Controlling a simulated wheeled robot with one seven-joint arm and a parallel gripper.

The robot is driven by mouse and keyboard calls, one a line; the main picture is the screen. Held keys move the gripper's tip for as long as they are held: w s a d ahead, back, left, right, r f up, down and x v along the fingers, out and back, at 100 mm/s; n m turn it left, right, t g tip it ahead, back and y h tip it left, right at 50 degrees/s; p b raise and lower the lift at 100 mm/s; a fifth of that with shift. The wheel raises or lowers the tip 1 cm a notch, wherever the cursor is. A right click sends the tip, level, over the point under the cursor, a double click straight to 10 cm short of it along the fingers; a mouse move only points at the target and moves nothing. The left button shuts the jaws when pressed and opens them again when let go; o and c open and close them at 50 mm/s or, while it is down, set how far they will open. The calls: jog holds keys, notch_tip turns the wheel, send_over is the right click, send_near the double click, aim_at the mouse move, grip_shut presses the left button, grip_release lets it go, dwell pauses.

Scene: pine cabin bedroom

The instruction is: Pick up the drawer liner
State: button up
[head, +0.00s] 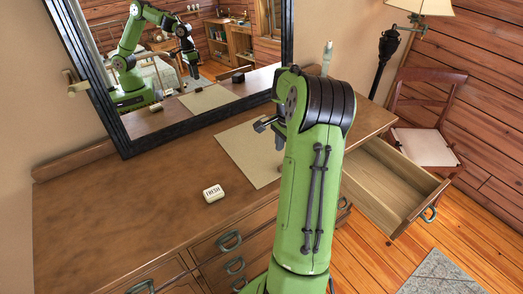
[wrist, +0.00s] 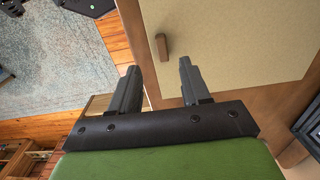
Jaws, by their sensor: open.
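The drawer liner, a flat beige sheet (head: 240,150), lies on top of the wooden dresser (head: 120,205), partly hidden behind my arm. In the wrist view the liner (wrist: 245,45) fills the upper right. My gripper (wrist: 156,78) is open and empty, with its two dark fingers apart near the liner's edge. A small brown block-like piece (wrist: 162,46) shows at that edge, just beyond the fingertips; I cannot tell whether it is attached to the liner. Whether the fingers touch anything is unclear.
A drawer (head: 385,180) stands open at the dresser's right and looks empty. A small white block with lettering (head: 213,194) sits left of the liner. A framed mirror (head: 130,147) stands behind. A chair (head: 425,142) and lamp (head: 388,50) are at the right. The dresser's left top is clear.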

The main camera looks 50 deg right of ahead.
notch_tip(320, 180, down, 7)
jog(key=shift+w+d+r, duration=0.1)
jog(key=shift+w, duration=0.05)
jog(key=shift+r, duration=0.1)
grip_shut()
